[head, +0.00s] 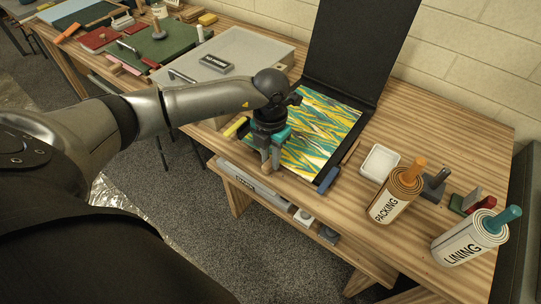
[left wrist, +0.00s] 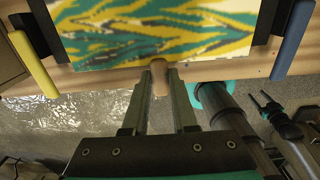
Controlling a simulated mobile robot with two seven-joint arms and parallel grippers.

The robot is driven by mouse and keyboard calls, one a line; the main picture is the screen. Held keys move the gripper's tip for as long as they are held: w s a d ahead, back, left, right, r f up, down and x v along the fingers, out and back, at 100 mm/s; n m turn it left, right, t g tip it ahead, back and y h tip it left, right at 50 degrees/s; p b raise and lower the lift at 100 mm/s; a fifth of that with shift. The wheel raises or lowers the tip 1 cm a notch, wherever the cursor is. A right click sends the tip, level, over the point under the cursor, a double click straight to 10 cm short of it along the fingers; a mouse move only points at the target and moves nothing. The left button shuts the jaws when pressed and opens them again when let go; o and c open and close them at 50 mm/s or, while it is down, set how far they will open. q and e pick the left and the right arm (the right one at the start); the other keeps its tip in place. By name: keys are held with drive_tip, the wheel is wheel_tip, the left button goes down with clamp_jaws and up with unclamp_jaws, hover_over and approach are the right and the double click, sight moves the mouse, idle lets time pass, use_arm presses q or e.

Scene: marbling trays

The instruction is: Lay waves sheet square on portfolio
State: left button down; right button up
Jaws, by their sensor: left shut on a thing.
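The waves sheet (head: 320,125), with yellow, teal and white wavy bands, lies over the base of the open black portfolio (head: 345,50). Black base shows along its far and right edges. In the left wrist view the sheet's (left wrist: 150,30) pale near edge runs almost level between the portfolio's two dark corners (left wrist: 270,22). My left gripper (head: 269,160) is at that near edge, shut on a small tan wooden tab (left wrist: 160,76) there. The gripper partly hides the sheet's left part in the head view. I cannot tell whether the sheet touches the base everywhere.
A blue bar (head: 328,180) and a yellow bar (head: 236,126) flank the portfolio's near side. To the right stand a white dish (head: 379,161), a PACKING roll (head: 396,195) and a LINING roll (head: 470,238). A pale tray (head: 245,50) stands left.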

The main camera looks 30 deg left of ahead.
use_arm(q)
drive_tip(key=shift+c, duration=0.7)
unclamp_jaws()
idle(0.3)
drive_tip(key=shift+r+p, duration=2.85)
drive_tip(key=shift+r, duration=0.7)
drive_tip(key=shift+s, duration=0.1)
